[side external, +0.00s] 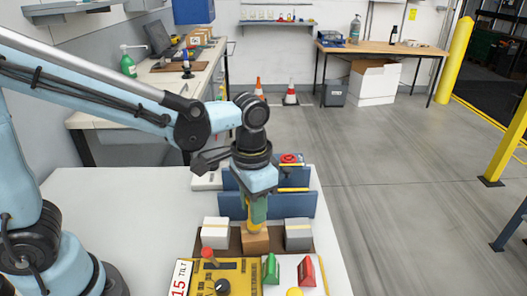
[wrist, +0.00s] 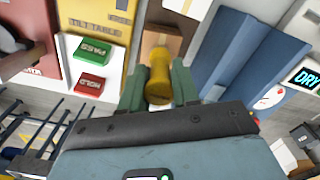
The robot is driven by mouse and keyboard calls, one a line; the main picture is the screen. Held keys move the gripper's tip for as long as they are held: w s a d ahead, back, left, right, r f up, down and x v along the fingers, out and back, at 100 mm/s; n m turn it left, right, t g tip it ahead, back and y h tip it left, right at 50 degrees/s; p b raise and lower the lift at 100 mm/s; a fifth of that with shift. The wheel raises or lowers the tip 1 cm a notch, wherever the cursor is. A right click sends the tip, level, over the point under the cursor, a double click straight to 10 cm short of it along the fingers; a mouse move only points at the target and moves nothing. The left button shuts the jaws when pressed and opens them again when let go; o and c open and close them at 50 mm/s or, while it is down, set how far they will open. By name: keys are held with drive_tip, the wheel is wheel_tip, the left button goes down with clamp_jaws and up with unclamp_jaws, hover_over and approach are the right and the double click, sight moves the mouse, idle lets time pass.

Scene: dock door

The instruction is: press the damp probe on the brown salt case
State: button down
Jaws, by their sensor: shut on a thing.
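The brown salt case (side external: 255,242) sits between a white case (side external: 215,232) and a grey case (side external: 298,235) on a dark brown strip. My gripper (side external: 257,218) is above the brown case, pointing down. It is shut on the yellow damp probe (wrist: 158,78), held between its two green fingers in the wrist view. The probe's lower end is at the brown case's top; I cannot tell whether it touches. Part of the brown case (wrist: 163,38) shows beyond the probe. A display (wrist: 303,80) reads "DRY" in the wrist view.
A yellow tilt table (side external: 200,285) with a red knob stands in front. Beside it are a green PASS block (side external: 271,268) and a red HOLD block (side external: 307,271). A blue upright stand (side external: 296,205) is close behind the cases. The white table's left part is clear.

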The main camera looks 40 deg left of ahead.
drive_tip(key=shift+f, duration=0.35)
idle(1.1)
drive_tip(key=shift+r, duration=3.55)
drive_tip(key=a+r+n, duration=0.3)
drive_tip(key=a, duration=0.8)
drive_tip(key=shift+w+n, duration=0.3)
drive_tip(key=shift+w, duration=0.15)
